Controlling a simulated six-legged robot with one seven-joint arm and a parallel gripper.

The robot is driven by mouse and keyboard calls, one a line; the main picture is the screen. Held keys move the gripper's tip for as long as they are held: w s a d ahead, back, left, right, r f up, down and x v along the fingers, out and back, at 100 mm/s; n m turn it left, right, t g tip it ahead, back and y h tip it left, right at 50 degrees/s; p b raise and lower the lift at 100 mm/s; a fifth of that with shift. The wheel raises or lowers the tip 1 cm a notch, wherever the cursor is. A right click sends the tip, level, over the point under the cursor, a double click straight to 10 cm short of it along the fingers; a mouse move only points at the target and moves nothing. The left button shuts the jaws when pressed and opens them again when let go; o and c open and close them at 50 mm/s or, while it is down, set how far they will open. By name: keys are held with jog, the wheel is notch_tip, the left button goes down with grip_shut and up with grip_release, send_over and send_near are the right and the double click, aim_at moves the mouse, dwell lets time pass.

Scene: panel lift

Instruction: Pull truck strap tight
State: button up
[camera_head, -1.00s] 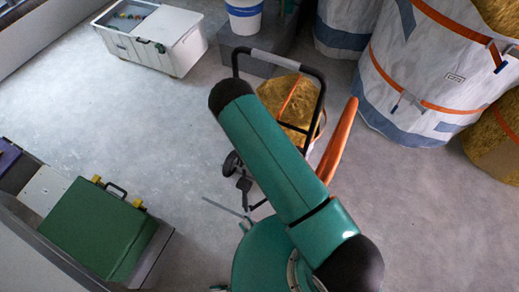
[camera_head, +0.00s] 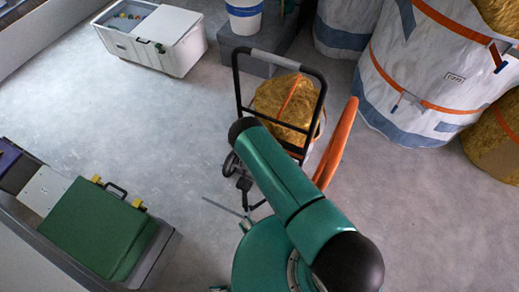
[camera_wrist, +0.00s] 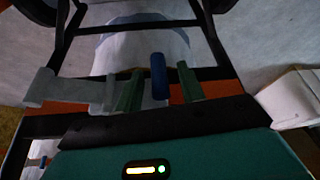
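The hand truck (camera_head: 238,95) has a black frame and carries a sack with a golden top (camera_head: 285,103). An orange strap (camera_head: 290,95) runs over the sack. In the wrist view, the black frame (camera_wrist: 205,30) stands around a whitish sack (camera_wrist: 145,50), with an orange strap (camera_wrist: 225,91) across it. A blue handle (camera_wrist: 158,78) shows at the strap. My gripper (camera_wrist: 159,67) is open, with one green finger on each side of the blue handle and small gaps between. Whether the handle lies fully between the fingertips in depth is unclear. My gripper is hidden in the head view.
Large white bags (camera_head: 430,75) with orange straps stand at the right. A white bin (camera_head: 150,40) and a bucket (camera_head: 243,17) are at the back. A green case (camera_head: 95,230) is at the lower left. The floor between is clear.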

jog(key=shift+f, duration=0.2)
grip_shut()
jog(key=s+a, duration=0.5)
jog(key=s, duration=0.5)
jog(key=shift+a, duration=0.4)
jog(key=shift+c, duration=0.2)
grip_release()
jog(key=shift+o, duration=0.2)
jog(key=shift+w, duration=0.15)
jog(key=v, duration=1.3)
jog(key=shift+r, duration=0.4)
